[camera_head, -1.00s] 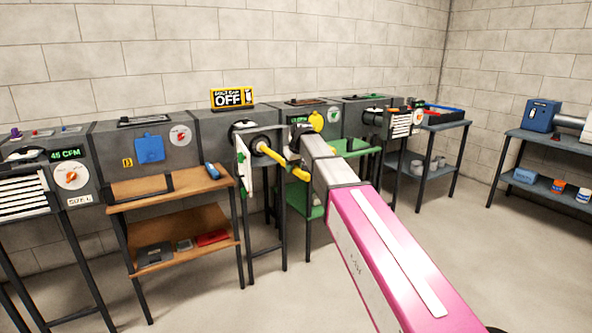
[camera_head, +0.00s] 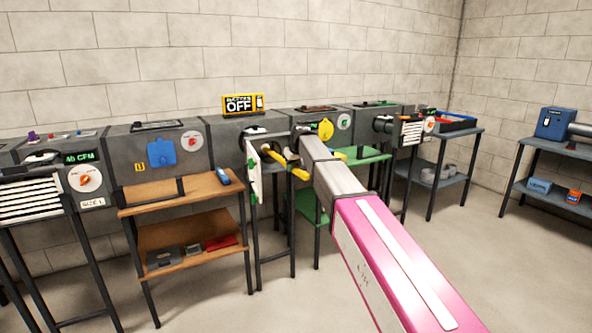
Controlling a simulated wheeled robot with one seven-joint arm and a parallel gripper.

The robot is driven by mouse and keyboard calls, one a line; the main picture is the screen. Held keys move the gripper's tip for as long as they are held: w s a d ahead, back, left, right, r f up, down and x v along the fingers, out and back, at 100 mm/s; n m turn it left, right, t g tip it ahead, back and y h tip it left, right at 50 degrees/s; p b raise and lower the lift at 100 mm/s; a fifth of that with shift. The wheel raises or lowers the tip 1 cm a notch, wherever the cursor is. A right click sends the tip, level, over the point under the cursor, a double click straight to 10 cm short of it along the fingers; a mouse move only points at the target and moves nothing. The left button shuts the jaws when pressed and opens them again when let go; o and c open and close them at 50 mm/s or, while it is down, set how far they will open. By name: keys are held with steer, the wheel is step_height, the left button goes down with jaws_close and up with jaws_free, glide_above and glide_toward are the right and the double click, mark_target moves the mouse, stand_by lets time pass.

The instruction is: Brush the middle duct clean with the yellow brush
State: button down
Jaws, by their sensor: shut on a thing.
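The middle duct (camera_head: 229,133) is a grey box on a dark stand, with an OFF sign on top. Its open end faces me, beside a pale hinged door (camera_head: 254,172) that stands open. The yellow brush (camera_head: 279,158) shows as a yellow shaft and handle running from the dark round opening toward my arm. Its bristle end is hidden, so I cannot tell how deep it is. My gripper (camera_head: 297,163) is shut on the brush in front of the duct, largely hidden by my arm.
A wooden shelf stand (camera_head: 179,190) is left of the middle duct, below a duct with a blue flap (camera_head: 161,152). A green stand (camera_head: 362,156) and a yellow round cover (camera_head: 326,129) are on the right.

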mark_target(308, 175)
steer(key=shift+w+a, duration=0.7)
steer(key=shift+w, duration=0.3)
steer(key=shift+w+a, duration=0.65)
steer(key=shift+w, duration=0.35)
steer(key=shift+s+d, duration=0.1)
steer(key=shift+s, duration=0.05)
steer(key=shift+s+d, duration=1.55)
steer(key=shift+s, duration=0.75)
steer(key=shift+s+d, duration=1.55)
steer(key=shift+s, duration=0.75)
steer(key=shift+s+d, duration=1.55)
steer(key=shift+s, duration=0.75)
steer(key=shift+w, duration=0.15)
steer(key=shift+w+a, duration=1.6)
steer(key=shift+w, duration=0.7)
steer(key=shift+w+a, duration=1.55)
steer(key=shift+w, duration=0.75)
steer(key=shift+w+a, duration=1.6)
steer(key=shift+w, duration=0.7)
